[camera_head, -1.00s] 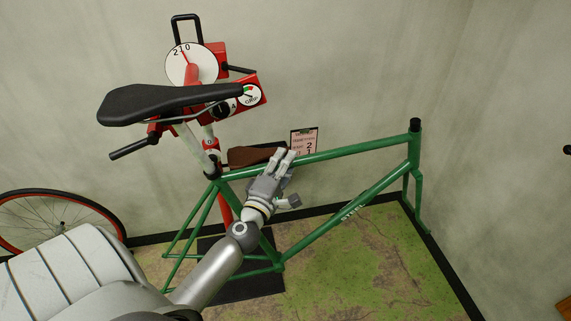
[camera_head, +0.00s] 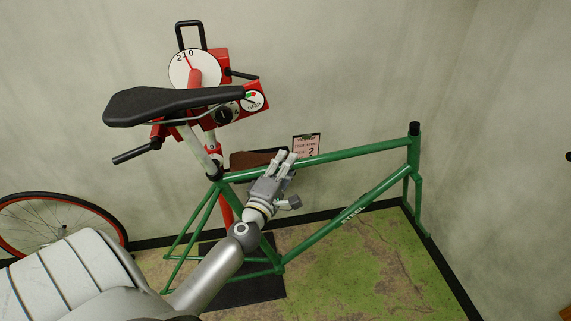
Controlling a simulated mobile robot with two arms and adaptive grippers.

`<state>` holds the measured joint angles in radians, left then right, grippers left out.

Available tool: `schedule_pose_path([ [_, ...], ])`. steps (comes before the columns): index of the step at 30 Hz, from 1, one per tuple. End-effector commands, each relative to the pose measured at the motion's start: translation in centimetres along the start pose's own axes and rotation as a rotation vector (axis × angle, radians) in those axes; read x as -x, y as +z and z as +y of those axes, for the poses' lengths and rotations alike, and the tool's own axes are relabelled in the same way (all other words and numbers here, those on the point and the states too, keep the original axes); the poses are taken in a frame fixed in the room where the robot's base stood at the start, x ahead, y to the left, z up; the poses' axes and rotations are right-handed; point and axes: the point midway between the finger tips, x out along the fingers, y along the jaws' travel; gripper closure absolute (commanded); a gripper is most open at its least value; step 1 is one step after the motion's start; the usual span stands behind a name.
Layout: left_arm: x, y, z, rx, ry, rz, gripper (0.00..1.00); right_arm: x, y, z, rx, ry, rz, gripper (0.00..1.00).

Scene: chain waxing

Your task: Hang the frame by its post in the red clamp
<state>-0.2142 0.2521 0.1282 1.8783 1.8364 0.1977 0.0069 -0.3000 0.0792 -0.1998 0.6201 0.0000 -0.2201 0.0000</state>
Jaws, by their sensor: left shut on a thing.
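The green bike frame (camera_head: 345,154) stands upright in front of the stand, its fork end to the right. Its pale seat post (camera_head: 195,150) carries a black saddle (camera_head: 170,103) at the top. The red clamp (camera_head: 248,103) of the work stand is behind and partly hidden by the saddle; whether the post is inside its jaws I cannot tell. My left gripper (camera_head: 280,164) is shut on the frame's top tube, a little right of the seat post. My right gripper is not in view.
A round dial (camera_head: 194,69) and a black handle (camera_head: 136,153) belong to the stand. A wheel with a red rim (camera_head: 55,222) leans at the left wall. A small sign (camera_head: 307,147) and a brown saddle (camera_head: 252,159) are behind the top tube. A black mat (camera_head: 245,291) lies below.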

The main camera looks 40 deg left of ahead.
Motion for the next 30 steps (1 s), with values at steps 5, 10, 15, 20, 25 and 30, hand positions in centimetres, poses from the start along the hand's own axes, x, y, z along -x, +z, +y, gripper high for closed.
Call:
schedule_pose_path([
  [5,-0.2,0.0,1.0,0.0,0.019,-0.001,1.0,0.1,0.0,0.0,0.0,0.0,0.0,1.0],
  [10,-0.3,0.1,1.1,-0.003,0.015,-0.002,1.0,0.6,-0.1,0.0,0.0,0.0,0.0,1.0],
  [15,-0.3,0.0,1.1,-0.004,0.015,0.001,1.0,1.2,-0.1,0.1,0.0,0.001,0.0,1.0],
  [20,-0.4,-0.1,1.1,-0.001,0.019,0.002,1.0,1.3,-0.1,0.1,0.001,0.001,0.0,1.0],
  [25,-0.7,-0.3,1.0,0.0,0.02,0.002,1.0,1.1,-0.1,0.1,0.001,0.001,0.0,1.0],
  [30,-1.2,-0.7,0.9,-0.001,0.02,0.002,1.0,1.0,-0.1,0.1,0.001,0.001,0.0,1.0],
])
